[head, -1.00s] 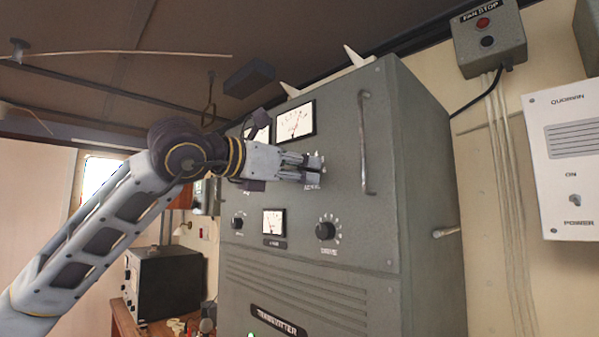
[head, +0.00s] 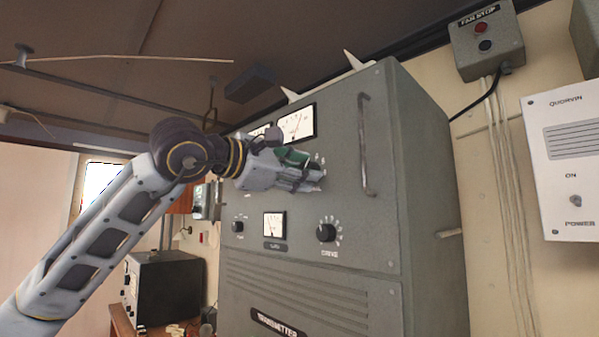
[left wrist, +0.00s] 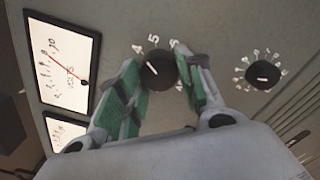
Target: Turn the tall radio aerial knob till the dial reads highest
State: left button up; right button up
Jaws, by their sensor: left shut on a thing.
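The grey transmitter cabinet (head: 410,180) fills the middle of the head view. My left gripper (head: 314,181) is at its upper front, below the large upper dial (head: 297,123). In the left wrist view, my left gripper's green-padded fingers (left wrist: 162,88) are shut on a round black knob (left wrist: 158,71), with white numerals around it. The fingers mostly hide this knob in the head view. The dial (left wrist: 66,66) is at left in the wrist view. Its red needle slants toward the end marked 10; the exact reading is unclear. My right gripper is out of view.
The drive knob (head: 326,232) and a small meter (head: 274,225) are below the gripper. A tall handle (head: 364,145) stands out from the panel at right. A second upper meter (head: 258,131) is partly hidden by my gripper.

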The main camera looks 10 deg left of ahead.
pick_arm(q)
jog(key=m, duration=0.5)
jog(key=shift+m, duration=0.3)
dwell(0.4)
jog(key=o, duration=1)
jog(key=shift+s+a, duration=0.1)
jog(key=shift+v, duration=5.9)
